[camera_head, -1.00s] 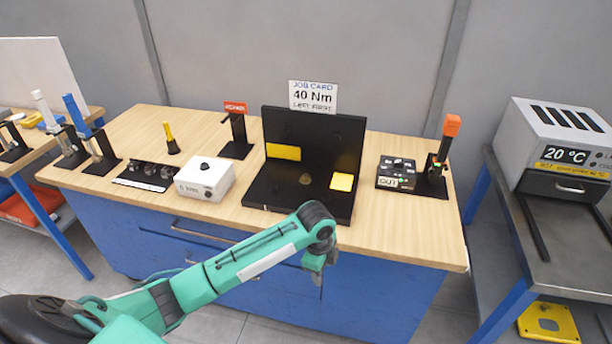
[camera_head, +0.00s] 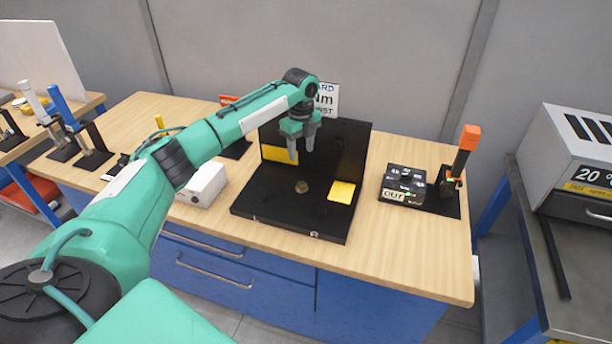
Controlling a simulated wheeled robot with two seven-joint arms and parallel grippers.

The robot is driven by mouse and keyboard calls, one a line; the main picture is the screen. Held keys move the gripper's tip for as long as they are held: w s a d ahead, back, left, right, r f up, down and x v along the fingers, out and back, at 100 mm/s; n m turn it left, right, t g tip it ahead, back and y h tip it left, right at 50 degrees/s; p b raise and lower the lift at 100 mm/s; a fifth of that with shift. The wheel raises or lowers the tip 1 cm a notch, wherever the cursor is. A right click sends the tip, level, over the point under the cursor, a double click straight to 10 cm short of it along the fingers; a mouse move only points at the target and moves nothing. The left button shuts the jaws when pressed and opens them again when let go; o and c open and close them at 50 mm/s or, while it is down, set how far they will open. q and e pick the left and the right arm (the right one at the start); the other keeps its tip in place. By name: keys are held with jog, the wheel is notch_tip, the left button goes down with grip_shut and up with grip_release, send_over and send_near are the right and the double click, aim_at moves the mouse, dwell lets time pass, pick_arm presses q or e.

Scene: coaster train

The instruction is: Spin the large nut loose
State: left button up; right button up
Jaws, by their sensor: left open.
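A small brownish round piece (camera_head: 302,187), which may be the large nut, sits on the base of the black fixture (camera_head: 285,212) on the workbench. It is too small to make out its shape. My left gripper (camera_head: 301,154) is open and empty, pointing down above the fixture, in front of its upright back panel. Its fingertips appear above and behind the round piece, apart from it. My right gripper is not in view.
A yellow pad (camera_head: 342,192) lies on the fixture base. A white box (camera_head: 203,185) stands left of it, partly behind my arm. A black box (camera_head: 403,186) and an orange-topped tool (camera_head: 465,150) stand right. The bench front (camera_head: 390,265) is clear.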

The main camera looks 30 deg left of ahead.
aim_at(302, 184)
pick_arm(q)
jog(key=f, duration=0.2)
jog(key=f+p, duration=0.1)
jog(key=f, duration=0.2)
jog(key=shift+s+d, duration=0.1)
jog(key=shift+s, duration=0.1)
notch_tip(302, 184, down, 7)
jog(key=shift+w+r+p, duration=0.1)
jog(key=shift+p, duration=0.95)
jog(key=shift+f, duration=0.5)
jog(key=shift+c, duration=0.4)
jog(key=c, duration=0.7)
jog(key=shift+c, duration=1.1)
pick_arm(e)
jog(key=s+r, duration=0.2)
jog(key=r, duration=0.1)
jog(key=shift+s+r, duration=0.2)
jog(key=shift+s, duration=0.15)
